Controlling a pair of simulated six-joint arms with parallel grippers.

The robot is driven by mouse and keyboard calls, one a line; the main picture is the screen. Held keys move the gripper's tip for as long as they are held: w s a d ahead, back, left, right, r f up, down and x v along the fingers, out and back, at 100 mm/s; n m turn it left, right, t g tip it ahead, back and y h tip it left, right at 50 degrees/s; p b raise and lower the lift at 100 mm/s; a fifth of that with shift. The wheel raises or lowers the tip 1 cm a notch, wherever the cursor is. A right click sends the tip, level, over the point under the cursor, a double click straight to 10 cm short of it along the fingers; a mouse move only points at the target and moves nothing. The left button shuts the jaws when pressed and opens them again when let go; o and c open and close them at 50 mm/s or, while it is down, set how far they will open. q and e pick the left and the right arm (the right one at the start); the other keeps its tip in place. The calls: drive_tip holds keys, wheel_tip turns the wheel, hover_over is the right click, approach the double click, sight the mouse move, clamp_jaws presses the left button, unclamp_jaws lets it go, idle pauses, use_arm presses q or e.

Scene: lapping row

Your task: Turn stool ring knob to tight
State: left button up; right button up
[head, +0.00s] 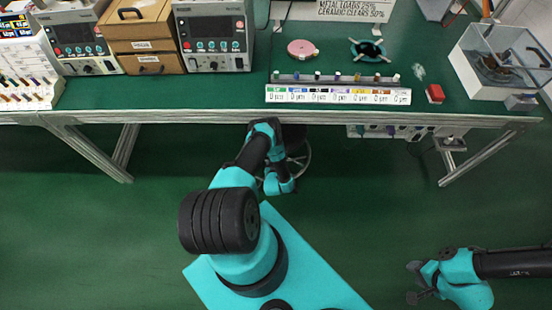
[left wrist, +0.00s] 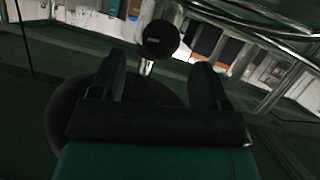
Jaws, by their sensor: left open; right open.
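A round black knob (left wrist: 160,38) with a small pale mark shows in the left wrist view, beyond the tips of my left gripper (left wrist: 160,78). The left gripper is open, its two dark fingers on either side of the knob's line, with nothing between them. In the head view the stool ring (head: 304,163) shows as a thin curved piece under the bench's front edge, beside my left wrist. The left fingers and the knob cannot be made out there. My right gripper (head: 413,281) is open and empty over the floor at lower right.
The green bench (head: 200,95) overhangs the stool, and its front edge lies close above my left arm. Metal bench legs (head: 88,150) stand at both sides. Shiny tubes (left wrist: 275,92) run at the right of the left wrist view. The floor at right is clear.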

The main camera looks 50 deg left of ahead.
use_arm(q)
drive_tip(key=shift+x, duration=2.4)
drive_tip(key=shift+f, duration=0.1)
drive_tip(key=c, duration=0.9)
